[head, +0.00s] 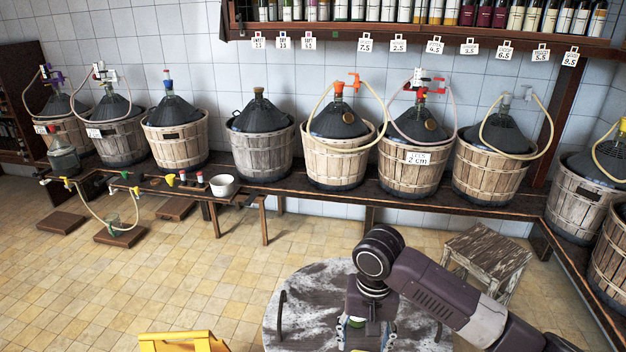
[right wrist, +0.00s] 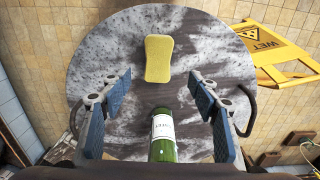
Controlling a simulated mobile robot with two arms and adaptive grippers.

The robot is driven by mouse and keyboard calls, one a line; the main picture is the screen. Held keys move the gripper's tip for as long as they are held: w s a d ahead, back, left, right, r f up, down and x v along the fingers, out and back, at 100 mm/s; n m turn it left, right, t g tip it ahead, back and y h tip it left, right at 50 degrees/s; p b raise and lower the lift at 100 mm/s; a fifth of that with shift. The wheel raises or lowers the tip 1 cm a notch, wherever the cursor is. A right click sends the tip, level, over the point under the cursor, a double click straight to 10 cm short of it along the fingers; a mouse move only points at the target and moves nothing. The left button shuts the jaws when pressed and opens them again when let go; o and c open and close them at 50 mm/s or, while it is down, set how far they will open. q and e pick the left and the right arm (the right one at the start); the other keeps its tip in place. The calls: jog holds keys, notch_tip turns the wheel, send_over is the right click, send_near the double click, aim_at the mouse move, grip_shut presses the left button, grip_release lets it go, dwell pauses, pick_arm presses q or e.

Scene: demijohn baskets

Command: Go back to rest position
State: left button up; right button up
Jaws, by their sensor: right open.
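My right gripper (head: 360,335) hangs over the round table in the head view, on the arm coming in from the right. In the right wrist view its two blue-padded fingers (right wrist: 150,95) are spread wide apart. A green bottle with a white label (right wrist: 163,138) shows between and below the fingers, with clear gaps on both sides. A yellow sponge (right wrist: 159,58) lies on the tabletop beyond the fingertips. My left gripper is not in the head view.
The round, stained table (head: 305,300) has dark side handles. A yellow wet-floor sign (head: 180,342) is beside it. A weathered stool (head: 488,255) stands to the right. Demijohn baskets (head: 262,150) line the wall bench. Tiled floor (head: 200,280) is clear left of the table.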

jog(key=s+a+f+n+t+y, duration=0.1)
jog(key=s+a+f+n+y, duration=0.1)
jog(key=s+a+f, duration=0.3)
jog(key=s+a+f+n+t+y, duration=0.1)
jog(key=s+a+f+n, duration=0.15)
jog(key=s, duration=0.45)
jog(key=s+d+t+h, duration=0.2)
jog(key=s+d+h, duration=0.1)
jog(key=s+d, duration=1)
notch_tip(320, 180, down, 26)
jog(key=g, duration=0.2)
jog(key=s+d+f+g, duration=0.1)
jog(key=s+d+f, duration=0.2)
jog(key=s+f, duration=1.4)
jog(key=shift+s+d+n, duration=0.2)
jog(key=shift+s+n, duration=0.15)
jog(key=shift+n, duration=0.1)
